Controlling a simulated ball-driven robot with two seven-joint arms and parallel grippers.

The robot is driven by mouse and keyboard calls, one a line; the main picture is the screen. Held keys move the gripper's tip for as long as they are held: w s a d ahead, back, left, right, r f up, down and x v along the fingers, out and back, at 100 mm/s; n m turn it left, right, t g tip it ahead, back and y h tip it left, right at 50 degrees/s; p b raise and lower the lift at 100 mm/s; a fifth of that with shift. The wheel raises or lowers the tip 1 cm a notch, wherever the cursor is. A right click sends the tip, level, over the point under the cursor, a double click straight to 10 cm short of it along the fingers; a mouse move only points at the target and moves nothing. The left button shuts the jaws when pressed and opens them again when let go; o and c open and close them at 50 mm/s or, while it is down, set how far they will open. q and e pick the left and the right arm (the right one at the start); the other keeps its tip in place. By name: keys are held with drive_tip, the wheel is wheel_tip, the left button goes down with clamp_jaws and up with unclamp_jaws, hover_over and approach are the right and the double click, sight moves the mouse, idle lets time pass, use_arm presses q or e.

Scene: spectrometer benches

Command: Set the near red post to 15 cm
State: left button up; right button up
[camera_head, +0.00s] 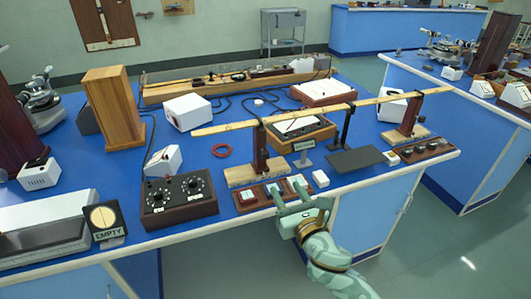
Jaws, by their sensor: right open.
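A dark red post (260,148) stands upright on a pale wooden base (250,175) near the front edge of the blue bench. A long wooden bar (225,127) runs above it, rising to the right. A similar dark red post (411,112) stands farther right under the same bar. No height reading can be made out on either post. My right gripper (289,190) is pale green, open and empty. It is at the bench's front edge, in front of the left post's base and over a small brown tray with pale plates (246,200). My left gripper is out of view.
A black dial box (180,197) stands left of the left post, with an "EMPTY" sign (105,222) beyond it. A dark flat plate (356,160) and a white block (320,178) lie to the right. A red ring (221,150) lies behind. Blue surface shows between things.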

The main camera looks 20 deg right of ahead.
sight(266, 156)
drive_tip(key=w+b, duration=0.1)
drive_tip(key=w, duration=0.4)
drive_tip(key=w+b, duration=0.2)
drive_tip(key=w, duration=0.3)
drive_tip(key=w+b, duration=0.1)
drive_tip(key=w, duration=0.4)
drive_tip(key=shift+w+a+f, duration=0.1)
drive_tip(key=shift+a+f, duration=0.15)
drive_tip(key=shift+w+r+b, duration=0.15)
drive_tip(key=shift+w+b, duration=0.2)
drive_tip(key=shift+w, duration=0.2)
